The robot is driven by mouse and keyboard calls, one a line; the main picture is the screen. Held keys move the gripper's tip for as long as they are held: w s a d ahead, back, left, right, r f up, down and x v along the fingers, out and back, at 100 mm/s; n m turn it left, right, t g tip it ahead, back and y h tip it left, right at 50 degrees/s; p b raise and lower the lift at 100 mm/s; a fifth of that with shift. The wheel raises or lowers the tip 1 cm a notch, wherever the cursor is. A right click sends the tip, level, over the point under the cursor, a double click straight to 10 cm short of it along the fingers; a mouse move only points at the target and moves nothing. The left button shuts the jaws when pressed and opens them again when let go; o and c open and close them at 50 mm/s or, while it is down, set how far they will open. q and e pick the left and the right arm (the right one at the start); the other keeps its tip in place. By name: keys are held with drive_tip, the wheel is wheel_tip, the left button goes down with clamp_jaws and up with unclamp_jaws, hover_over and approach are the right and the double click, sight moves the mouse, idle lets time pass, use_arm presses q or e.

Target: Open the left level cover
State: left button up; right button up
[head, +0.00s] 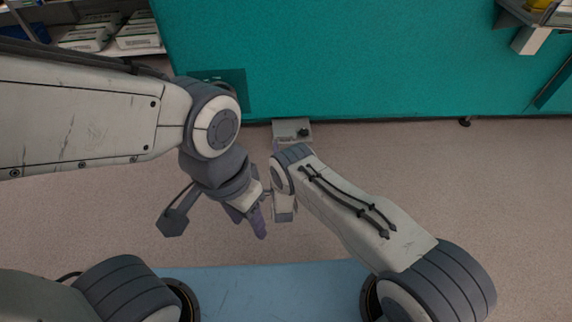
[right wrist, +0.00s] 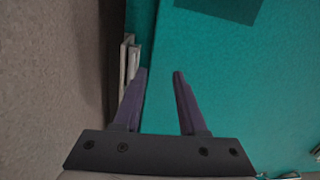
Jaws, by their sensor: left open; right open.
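No part is clearly recognisable as the left level cover. A teal panel (head: 370,60) fills the back of the head view; a darker teal rectangle (head: 236,92) on it is partly hidden by my left arm. My left gripper (head: 250,222) is open and empty above the floor, with its purple fingers pointing down. My right gripper (right wrist: 160,73) is open and empty in the right wrist view, its two fingers apart in front of the teal surface (right wrist: 230,80). In the head view it is mostly hidden by its own wrist.
A grey box (head: 292,130) with a dark knob sits at the foot of the teal panel. Shelves with white trays (head: 138,37) stand at the upper left. A bracket (head: 530,40) juts out at the upper right. The floor (head: 480,190) at the right is clear.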

drive_tip(key=m+t+b, duration=0.2)
drive_tip(key=b, duration=0.1)
approach(285, 137)
use_arm(q)
wheel_tip(285, 137, down, 10)
drive_tip(key=b, duration=0.5)
use_arm(e)
drive_tip(key=shift+h, duration=0.3)
drive_tip(key=x, duration=0.5)
drive_tip(key=shift+a, duration=0.2)
use_arm(q)
drive_tip(key=shift+f, duration=0.1)
use_arm(e)
drive_tip(key=shift+c, duration=0.3)
clamp_jaws()
